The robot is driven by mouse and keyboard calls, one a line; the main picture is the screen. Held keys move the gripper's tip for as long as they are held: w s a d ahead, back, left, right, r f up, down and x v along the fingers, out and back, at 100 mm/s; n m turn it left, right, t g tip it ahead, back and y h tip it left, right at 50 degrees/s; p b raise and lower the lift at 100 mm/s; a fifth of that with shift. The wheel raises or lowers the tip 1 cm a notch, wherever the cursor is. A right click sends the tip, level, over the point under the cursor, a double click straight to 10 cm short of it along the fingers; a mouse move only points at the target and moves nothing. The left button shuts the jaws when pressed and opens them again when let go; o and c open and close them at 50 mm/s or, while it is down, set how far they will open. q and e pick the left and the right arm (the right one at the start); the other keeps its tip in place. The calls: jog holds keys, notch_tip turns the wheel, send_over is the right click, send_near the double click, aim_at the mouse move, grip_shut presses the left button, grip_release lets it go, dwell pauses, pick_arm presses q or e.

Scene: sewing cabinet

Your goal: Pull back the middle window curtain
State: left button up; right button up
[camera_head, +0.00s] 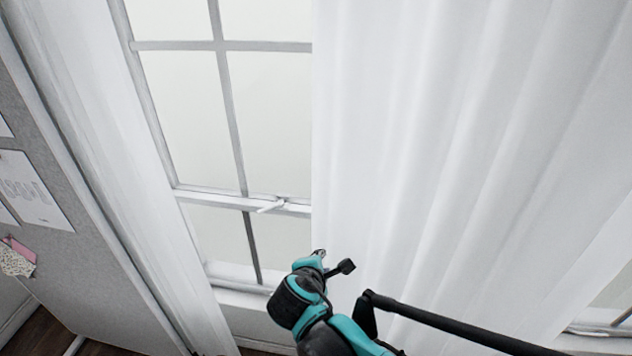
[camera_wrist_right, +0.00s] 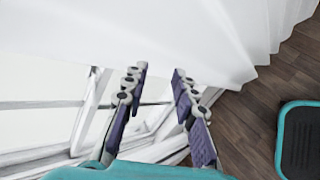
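The middle curtain (camera_head: 430,130) is white and sheer and hangs in long folds over the centre and right of the head view. Its left edge hangs beside the bare window panes. My right gripper (camera_head: 331,259) is at the lower part of that edge. In the right wrist view its two fingers (camera_wrist_right: 158,72) are apart, with the curtain (camera_wrist_right: 200,35) just beyond and around the fingertips. Nothing is clearly pinched between them; whether they touch the cloth I cannot tell. My left gripper is not in view.
A window (camera_head: 190,110) with grey bars and a latch handle (camera_head: 272,204) shows left of the curtain. Another white curtain (camera_head: 115,150) hangs further left, beside a grey board (camera_head: 50,255) with pinned papers. Wooden floor (camera_wrist_right: 245,125) lies below.

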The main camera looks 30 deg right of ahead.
aim_at(311, 197)
jog(key=w+r+n+t+h+p, duration=0.1)
jog(key=w+r+n+h, duration=0.1)
jog(key=r+n, duration=0.1)
jog(key=w+r+n+t+h+p, duration=0.1)
jog(key=w+r+n+h, duration=0.1)
jog(key=r+n, duration=0.2)
jog(key=w+a+r+n+t+h+p, duration=0.1)
jog(key=r+n, duration=0.3)
jog(key=r, duration=0.1)
jog(key=shift+w+t+h, duration=0.3)
jog(key=shift+w+h, duration=0.1)
jog(key=shift+w+d+r+n+t+h, duration=0.15)
jog(key=shift+w+d+r+n+h, duration=0.15)
jog(key=shift+w, duration=0.2)
jog(key=shift+w+d+r+n+t+h, duration=0.1)
jog(key=shift+w+d+r+n+t, duration=0.1)
jog(key=shift+w+d+n, duration=0.25)
jog(key=shift+w+d, duration=0.25)
jog(key=x, duration=0.5)
jog(key=shift+w+d+r+b, duration=0.1)
jog(key=shift+w+d+b, duration=0.1)
jog(key=shift+d+b, duration=0.1)
grip_shut()
